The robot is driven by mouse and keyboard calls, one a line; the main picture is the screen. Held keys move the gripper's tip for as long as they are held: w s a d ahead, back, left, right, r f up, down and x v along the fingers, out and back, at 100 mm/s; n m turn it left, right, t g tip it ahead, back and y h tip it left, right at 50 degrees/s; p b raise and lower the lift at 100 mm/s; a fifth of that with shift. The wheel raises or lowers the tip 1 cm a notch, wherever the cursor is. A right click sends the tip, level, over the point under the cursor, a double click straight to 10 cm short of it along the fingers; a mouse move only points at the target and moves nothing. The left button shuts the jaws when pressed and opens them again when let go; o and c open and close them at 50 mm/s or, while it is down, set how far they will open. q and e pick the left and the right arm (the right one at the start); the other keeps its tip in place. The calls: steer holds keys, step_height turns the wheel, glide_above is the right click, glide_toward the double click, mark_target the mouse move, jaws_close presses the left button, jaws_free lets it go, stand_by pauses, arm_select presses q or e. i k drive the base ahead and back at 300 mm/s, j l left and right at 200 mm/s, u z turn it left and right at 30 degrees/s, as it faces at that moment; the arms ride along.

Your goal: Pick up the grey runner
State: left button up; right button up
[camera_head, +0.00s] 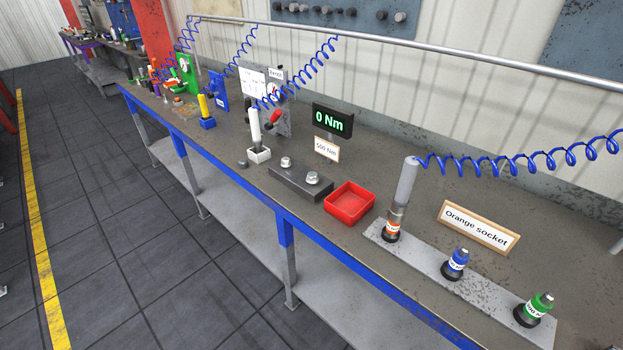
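The grey runner (406,184) is a grey cylindrical tool at the right of the workbench. It stands upright, tilted slightly in the view, with its lower end at the orange-banded socket (391,231) on a light metal rail. A blue coiled hose (520,162) runs from its top to the right. A sign reading "Orange socket" (480,227) stands behind the rail. Neither of my grippers is in view, so nothing is seen holding the runner.
A blue socket (456,264) and a green socket (534,309) stand on the rail (424,259). A red tray (349,204), a dark block with bolts (300,183), a white tool (255,126) and a "0 Nm" display (332,121) are farther left.

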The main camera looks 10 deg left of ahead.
mark_target(396, 214)
steer(key=j+z, duration=0.15)
steer(key=z, duration=0.2)
steer(key=i+j+z, duration=0.1)
steer(key=z, duration=0.25)
steer(key=i+j+z, duration=0.3)
steer(key=j, duration=1.2)
steer(key=k+j+z, duration=0.1)
steer(key=j+z, duration=0.2)
steer(key=j, duration=1.15)
